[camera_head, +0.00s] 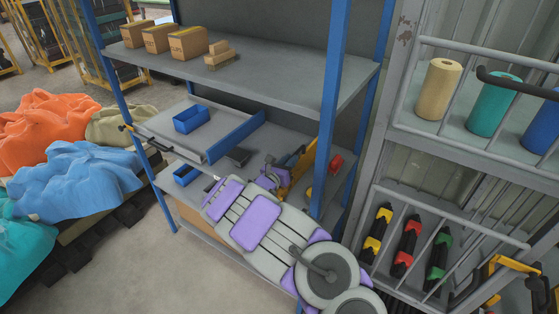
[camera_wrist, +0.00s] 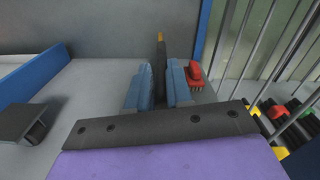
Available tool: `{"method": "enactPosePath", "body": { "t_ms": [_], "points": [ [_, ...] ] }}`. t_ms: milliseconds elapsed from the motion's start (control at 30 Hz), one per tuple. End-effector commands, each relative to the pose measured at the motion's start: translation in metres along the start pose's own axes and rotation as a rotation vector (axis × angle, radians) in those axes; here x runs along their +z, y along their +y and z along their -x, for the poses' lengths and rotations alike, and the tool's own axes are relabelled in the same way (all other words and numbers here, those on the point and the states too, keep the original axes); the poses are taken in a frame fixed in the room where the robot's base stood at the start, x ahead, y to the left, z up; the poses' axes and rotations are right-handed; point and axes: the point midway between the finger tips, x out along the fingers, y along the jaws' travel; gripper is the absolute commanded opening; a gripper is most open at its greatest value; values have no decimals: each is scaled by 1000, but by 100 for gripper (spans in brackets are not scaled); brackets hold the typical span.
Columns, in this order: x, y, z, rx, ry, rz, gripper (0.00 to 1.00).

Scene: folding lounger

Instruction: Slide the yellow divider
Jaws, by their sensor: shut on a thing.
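The yellow divider (camera_head: 303,162) stands on the middle shelf of the blue-posted rack, partly hidden by my arm and a post. In the wrist view the divider (camera_wrist: 160,52) appears edge-on as a thin dark upright strip with a yellow top corner. My gripper (camera_wrist: 159,82) has its two blue fingers on either side of the divider and is shut on it. In the head view my gripper (camera_head: 272,168) is at the divider's near side, and its fingertips are hard to make out.
A blue divider (camera_head: 237,138) stands to the left, with a blue bin (camera_head: 191,118) beyond it. A red object (camera_wrist: 194,73) lies just right of the yellow divider. The rack's blue post (camera_head: 328,110) is close to my arm. A barred rack (camera_head: 450,190) stands at right.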

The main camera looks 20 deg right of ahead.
Motion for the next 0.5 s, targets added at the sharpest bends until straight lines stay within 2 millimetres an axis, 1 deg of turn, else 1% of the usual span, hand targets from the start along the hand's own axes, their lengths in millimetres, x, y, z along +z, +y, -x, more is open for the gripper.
{"method": "enactPosePath", "body": {
  "t_ms": [100,200,500],
  "points": [
    [-2,-9,0,2,-1,2,0],
    [-3,-13,1,3,-1,1,0],
    [-4,-14,1,4,0,1,0]
  ]
}}
